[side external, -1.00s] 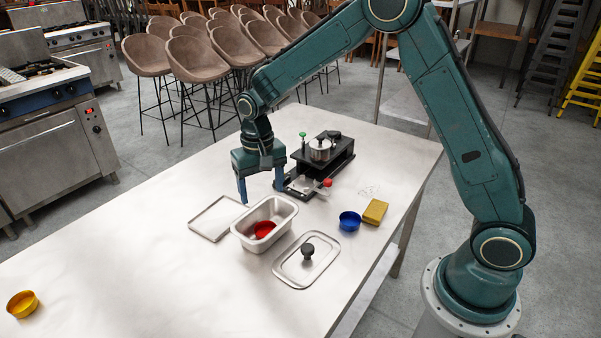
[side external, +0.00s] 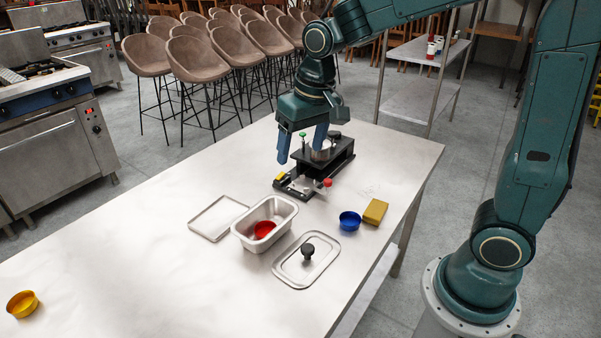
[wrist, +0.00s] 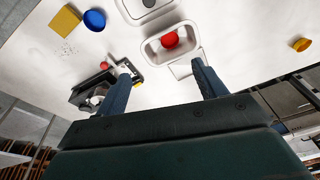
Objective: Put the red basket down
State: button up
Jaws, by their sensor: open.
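The red basket (side external: 264,229) is a small round red dish. It sits inside the deep steel pan (side external: 247,240) on the steel table. In the wrist view the red basket (wrist: 169,40) shows inside the pan (wrist: 150,53), beyond my fingers. My gripper (side external: 302,154) is open and empty. It is above the table near the black machine (side external: 338,163), behind and to the right of the pan, apart from the basket. Its two blue fingers are spread wide in the wrist view (wrist: 163,88).
A lid with a black knob (side external: 291,270) lies right of the pan, and a flat tray (side external: 200,225) lies left. A blue dish (side external: 349,221) and yellow sponge (side external: 375,211) are at the right. A yellow dish (side external: 23,304) is far left.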

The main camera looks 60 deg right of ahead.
jog(key=s+r+n+t, duration=0.1)
jog(key=s+r, duration=0.1)
jog(key=s, duration=0.7)
jog(key=s+d+r+n+t, duration=0.1)
jog(key=s+r+t, duration=0.1)
jog(key=s, duration=0.7)
jog(key=shift+s+r+n, duration=0.25)
jog(key=shift+r+n, duration=0.05)
jog(key=shift+n, duration=0.1)
